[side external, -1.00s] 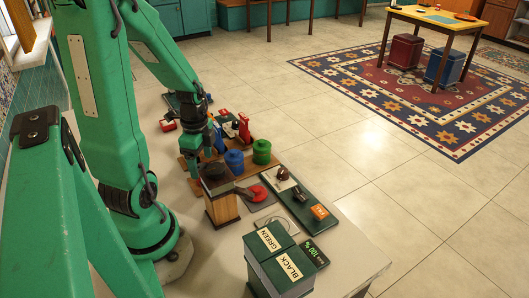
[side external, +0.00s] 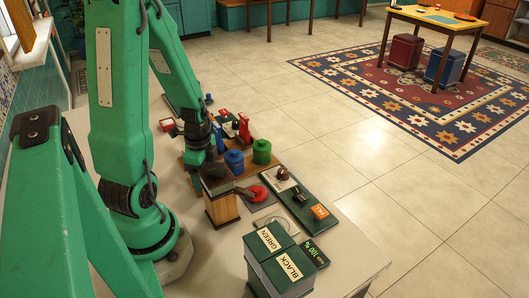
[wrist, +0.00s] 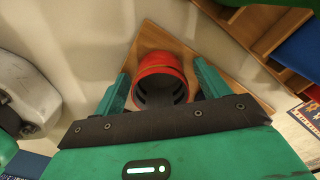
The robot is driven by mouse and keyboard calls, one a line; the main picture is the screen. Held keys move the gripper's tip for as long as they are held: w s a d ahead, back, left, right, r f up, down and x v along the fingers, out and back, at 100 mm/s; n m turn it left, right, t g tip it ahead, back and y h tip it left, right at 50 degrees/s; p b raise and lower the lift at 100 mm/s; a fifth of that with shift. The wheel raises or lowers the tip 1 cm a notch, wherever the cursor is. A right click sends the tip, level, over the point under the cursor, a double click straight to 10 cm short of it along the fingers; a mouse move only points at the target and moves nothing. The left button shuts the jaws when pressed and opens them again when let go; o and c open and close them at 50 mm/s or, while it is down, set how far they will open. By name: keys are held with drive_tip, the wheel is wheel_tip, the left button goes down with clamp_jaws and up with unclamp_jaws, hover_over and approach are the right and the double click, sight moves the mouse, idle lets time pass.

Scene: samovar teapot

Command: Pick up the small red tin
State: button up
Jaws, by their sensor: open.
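The small red tin (wrist: 160,62) shows in the wrist view as a round red thing with a dark middle, between the two green fingers. My gripper (wrist: 163,76) is open, one finger on each side of the tin; I cannot tell whether either touches it. In the side view my gripper (side external: 197,167) is low by the wooden stand (side external: 248,171), left of the blue tin (side external: 234,160) and green tin (side external: 262,152). The red tin is hidden there.
A wooden box with a dark top (side external: 221,205) stands in front of my gripper. A red-ended item (side external: 258,193) lies beside it. A dark green tray (side external: 299,201) is to the right.

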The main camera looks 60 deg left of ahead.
drive_tip(key=shift+c, duration=0.2)
drive_tip(key=c, duration=1)
drive_tip(key=shift+r, duration=0.1)
drive_tip(key=shift+r, duration=4.95)
